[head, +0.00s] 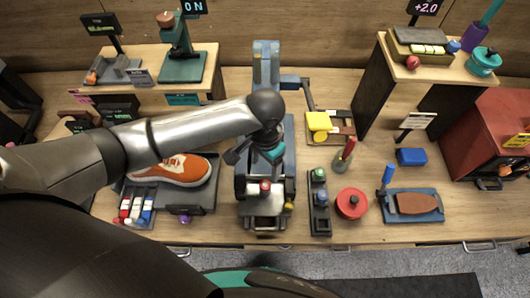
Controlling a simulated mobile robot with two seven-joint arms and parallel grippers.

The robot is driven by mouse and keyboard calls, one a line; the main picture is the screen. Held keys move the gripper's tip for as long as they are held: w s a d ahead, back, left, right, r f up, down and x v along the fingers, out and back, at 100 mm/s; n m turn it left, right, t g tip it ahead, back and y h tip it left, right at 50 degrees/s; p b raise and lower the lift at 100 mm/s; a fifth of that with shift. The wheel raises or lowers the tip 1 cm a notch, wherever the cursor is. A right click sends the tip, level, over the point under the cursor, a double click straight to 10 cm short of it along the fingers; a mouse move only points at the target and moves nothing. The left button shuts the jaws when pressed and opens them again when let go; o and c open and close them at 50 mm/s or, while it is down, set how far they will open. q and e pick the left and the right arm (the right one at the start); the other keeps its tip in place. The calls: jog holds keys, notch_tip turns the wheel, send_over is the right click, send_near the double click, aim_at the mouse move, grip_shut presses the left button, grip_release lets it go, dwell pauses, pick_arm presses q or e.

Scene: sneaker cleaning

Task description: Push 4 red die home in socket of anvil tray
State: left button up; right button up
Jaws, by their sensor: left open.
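My left arm reaches in from the left, and its gripper (258,158) points down, open, over the blue-grey press in the middle of the table. A small red piece with a pale part, apparently the red die (265,187), sits just in front of the gripper on the press's lower part. The grey anvil tray (264,222) is at the press's front. I cannot tell how deep the die sits in its socket, or whether a finger touches it. The gripper and wrist hide part of the press behind the die. My right gripper is not in view.
A tray with an orange sneaker (169,170) lies to the left under my arm. A blue block (411,157) and brush tray (413,204) are farther right.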

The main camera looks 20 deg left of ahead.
pick_arm(q)
jog(key=shift+r, duration=2.3)
